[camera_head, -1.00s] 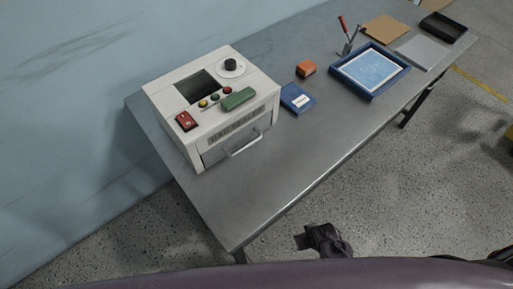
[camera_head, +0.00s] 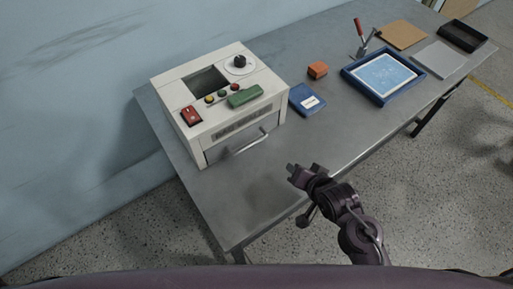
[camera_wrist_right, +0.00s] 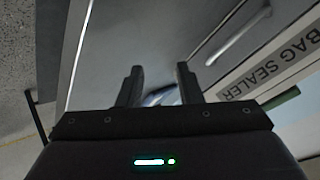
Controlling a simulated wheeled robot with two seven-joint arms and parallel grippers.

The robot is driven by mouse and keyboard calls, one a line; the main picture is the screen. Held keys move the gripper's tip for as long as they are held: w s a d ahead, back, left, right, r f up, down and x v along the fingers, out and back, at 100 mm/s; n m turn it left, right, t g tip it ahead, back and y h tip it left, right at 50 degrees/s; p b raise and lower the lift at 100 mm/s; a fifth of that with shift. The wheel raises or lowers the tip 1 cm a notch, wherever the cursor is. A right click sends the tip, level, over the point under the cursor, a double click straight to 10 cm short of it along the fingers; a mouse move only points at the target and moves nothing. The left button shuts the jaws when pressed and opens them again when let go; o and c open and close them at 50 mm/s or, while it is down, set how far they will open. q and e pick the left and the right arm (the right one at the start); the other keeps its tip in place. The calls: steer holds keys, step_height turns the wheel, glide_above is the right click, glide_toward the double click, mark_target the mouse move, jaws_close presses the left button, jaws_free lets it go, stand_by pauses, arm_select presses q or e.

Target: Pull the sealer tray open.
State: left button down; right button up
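The bag sealer (camera_head: 215,95) is a white box on the left part of the metal table. Its grey front tray (camera_head: 232,146) looks shut against the body, with a bar handle (camera_head: 252,143) across it. My right gripper (camera_head: 290,172) is in front of the sealer, to the right of the handle and apart from it. In the right wrist view its two fingers (camera_wrist_right: 158,85) stand apart with nothing clearly held between them. The handle (camera_wrist_right: 238,38) and the "BAG SEALER" label (camera_wrist_right: 275,68) show at the upper right there. My left gripper is not seen.
A green object (camera_head: 244,96) lies on top of the sealer. To its right are a blue booklet (camera_head: 307,100), an orange block (camera_head: 317,70) and a blue-framed tray (camera_head: 348,74). The table's front strip (camera_head: 262,205) is bare.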

steer(key=a+m+t+y, duration=0.1)
steer(key=a+m, duration=0.1)
steer(key=w+a+m+t+y, duration=0.1)
steer(key=a+y, duration=0.1)
steer(key=w+a+m+t+y, duration=0.1)
steer(key=a+m, duration=0.1)
steer(key=shift+a+r+m+t+y, duration=0.15)
steer(key=shift+a+m+t+y, duration=0.05)
steer(key=shift+m+t+y, duration=0.1)
steer(key=shift+a+r+m+y, duration=0.1)
steer(key=shift+a+m+y, duration=0.35)
steer(key=shift+m+y, duration=0.05)
steer(key=p+x, duration=0.1)
steer(key=x, duration=0.6)
steer(key=shift+w+a, duration=0.1)
steer(key=shift+w, duration=0.25)
steer(key=shift+c, duration=0.3)
jaws_close()
